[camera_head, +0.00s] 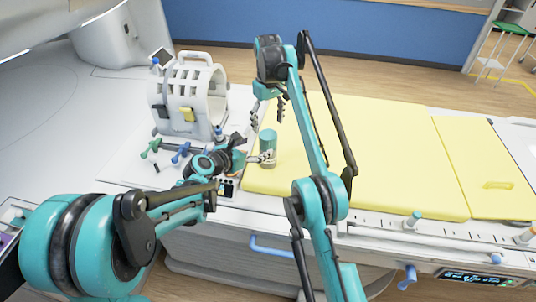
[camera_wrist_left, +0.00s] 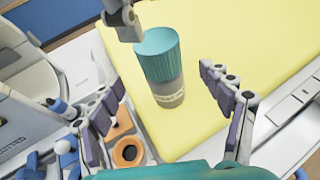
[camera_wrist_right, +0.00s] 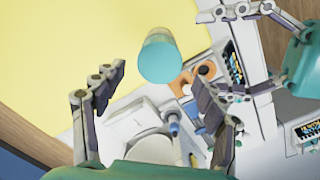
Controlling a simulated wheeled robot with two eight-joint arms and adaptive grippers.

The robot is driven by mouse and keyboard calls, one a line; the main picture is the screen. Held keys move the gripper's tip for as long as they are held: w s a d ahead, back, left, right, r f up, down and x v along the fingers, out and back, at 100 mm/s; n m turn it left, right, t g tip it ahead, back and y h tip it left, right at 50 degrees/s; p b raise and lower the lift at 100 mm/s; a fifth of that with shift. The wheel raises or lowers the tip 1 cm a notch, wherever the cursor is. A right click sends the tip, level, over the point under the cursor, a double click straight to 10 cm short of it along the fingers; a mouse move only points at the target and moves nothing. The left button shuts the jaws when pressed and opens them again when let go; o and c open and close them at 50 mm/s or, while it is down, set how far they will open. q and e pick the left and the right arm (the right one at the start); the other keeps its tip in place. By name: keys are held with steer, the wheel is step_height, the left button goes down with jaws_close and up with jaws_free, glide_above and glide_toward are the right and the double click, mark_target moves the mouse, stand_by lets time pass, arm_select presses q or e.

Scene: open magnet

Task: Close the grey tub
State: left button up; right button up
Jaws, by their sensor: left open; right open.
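The grey tub (camera_wrist_left: 167,93) stands upright at the yellow mattress's edge, with its ribbed teal lid (camera_wrist_left: 157,52) on top. I cannot tell whether the lid is screwed tight. In the head view the lid (camera_head: 268,138) shows above the tub's small visible body. My left gripper (camera_head: 250,152) is low beside the tub, open, its fingers on either side of it in the left wrist view; contact is unclear. My right gripper (camera_head: 268,112) is open and points down above the lid, apart from it. The right wrist view looks down on the lid (camera_wrist_right: 158,60) between the fingers.
A white head coil (camera_head: 188,95) stands behind and left of the tub. Green and blue handled parts (camera_head: 150,148) lie in front of it. An orange ring (camera_wrist_left: 128,152) is beside the mattress. The yellow mattress (camera_head: 400,150) is clear to the right.

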mark_target(262, 144)
arm_select(q)
steer(key=x, duration=0.7)
steer(key=shift+w+d+f, duration=0.15)
steer(key=shift+w+d, duration=0.05)
steer(key=shift+w, duration=0.1)
steer(key=c, duration=1.8)
jaws_close()
arm_select(e)
steer(key=o, duration=0.5)
steer(key=shift+o, duration=0.2)
steer(key=shift+r, duration=0.1)
